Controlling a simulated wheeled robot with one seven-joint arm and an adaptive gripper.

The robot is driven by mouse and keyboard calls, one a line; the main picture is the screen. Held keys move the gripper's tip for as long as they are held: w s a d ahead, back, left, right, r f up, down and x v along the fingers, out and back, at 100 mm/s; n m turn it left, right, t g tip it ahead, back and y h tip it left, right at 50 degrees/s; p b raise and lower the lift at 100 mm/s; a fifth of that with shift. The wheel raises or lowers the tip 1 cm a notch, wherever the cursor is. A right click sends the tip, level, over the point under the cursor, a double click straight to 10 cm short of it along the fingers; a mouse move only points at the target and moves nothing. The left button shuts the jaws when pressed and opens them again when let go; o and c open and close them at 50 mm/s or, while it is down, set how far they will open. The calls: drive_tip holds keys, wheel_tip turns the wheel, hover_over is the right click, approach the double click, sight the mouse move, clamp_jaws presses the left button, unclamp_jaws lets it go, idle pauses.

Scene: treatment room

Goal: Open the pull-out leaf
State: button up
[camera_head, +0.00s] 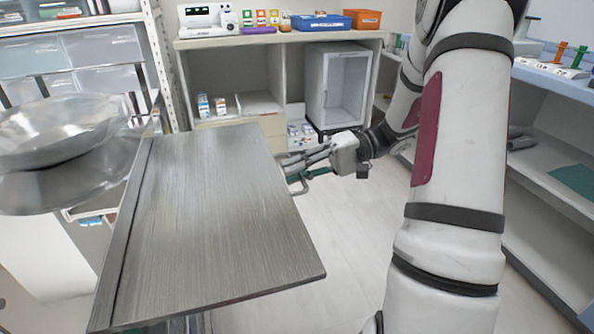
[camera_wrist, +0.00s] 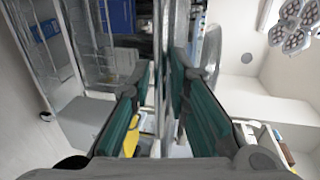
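The pull-out leaf (camera_head: 210,215) is a flat brushed-metal plate in the head view. It lies level beside a narrow metal strip (camera_head: 128,240), with a dark seam between them. My gripper (camera_head: 289,172) is at the leaf's right edge, its fingers pointing left. In the wrist view, my gripper (camera_wrist: 160,75) has its green-padded fingers apart, on either side of a thin upright-looking metal edge (camera_wrist: 160,60). A gap shows between the pads, so it looks open. Whether either fingertip touches the edge cannot be told.
Metal bowls (camera_head: 58,140) stand left of the leaf. A shelf unit (camera_head: 215,85) with boxes and a small glass-fronted cabinet (camera_head: 340,85) stands behind. Another shelf unit (camera_head: 540,150) stands at the right, beyond my arm. Pale floor (camera_head: 345,235) is clear right of the leaf.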

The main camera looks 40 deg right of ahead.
drive_tip(key=v, duration=1.2)
